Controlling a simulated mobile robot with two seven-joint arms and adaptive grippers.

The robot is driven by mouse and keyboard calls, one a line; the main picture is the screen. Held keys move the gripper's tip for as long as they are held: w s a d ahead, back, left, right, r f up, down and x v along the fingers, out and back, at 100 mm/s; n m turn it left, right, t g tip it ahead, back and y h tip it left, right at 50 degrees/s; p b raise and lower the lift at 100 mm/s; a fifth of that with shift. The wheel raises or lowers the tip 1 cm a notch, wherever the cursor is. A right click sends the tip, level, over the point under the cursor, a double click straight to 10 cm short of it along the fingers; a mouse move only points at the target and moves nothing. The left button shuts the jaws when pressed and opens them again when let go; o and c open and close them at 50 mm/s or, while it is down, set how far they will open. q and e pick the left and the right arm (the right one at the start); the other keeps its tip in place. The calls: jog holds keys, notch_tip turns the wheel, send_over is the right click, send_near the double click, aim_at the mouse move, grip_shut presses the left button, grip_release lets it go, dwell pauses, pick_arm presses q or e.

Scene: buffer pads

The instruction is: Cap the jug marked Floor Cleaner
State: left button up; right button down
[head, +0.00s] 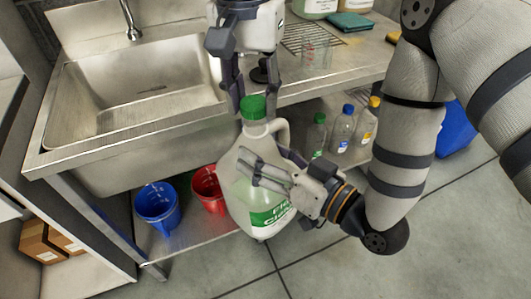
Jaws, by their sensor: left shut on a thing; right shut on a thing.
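The jug (238,205) is a translucent white jug with a handle and a green label, partly hidden by my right gripper; the label's visible letters fit Floor Cleaner only in part. It is held up in front of the sink unit, slightly tilted. My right gripper (248,172) is shut on the jug from the right side. A green cap (253,107) sits at the jug's mouth. My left gripper (248,97) comes down from above and is shut on the green cap. I cannot tell whether the cap is threaded on or only resting there.
A steel sink (135,85) is behind left. A blue bucket (157,205) and a red bucket (208,188) stand on the lower shelf, with several capped bottles (342,130) to the right. A glass (316,52) stands on the counter. Open floor lies below right.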

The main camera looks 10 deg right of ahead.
pick_arm(q)
jog(key=shift+s+r, duration=0.1)
jog(key=shift+r, duration=0.05)
dwell(0.6)
jog(key=shift+f, duration=0.95)
jog(key=shift+f, duration=0.55)
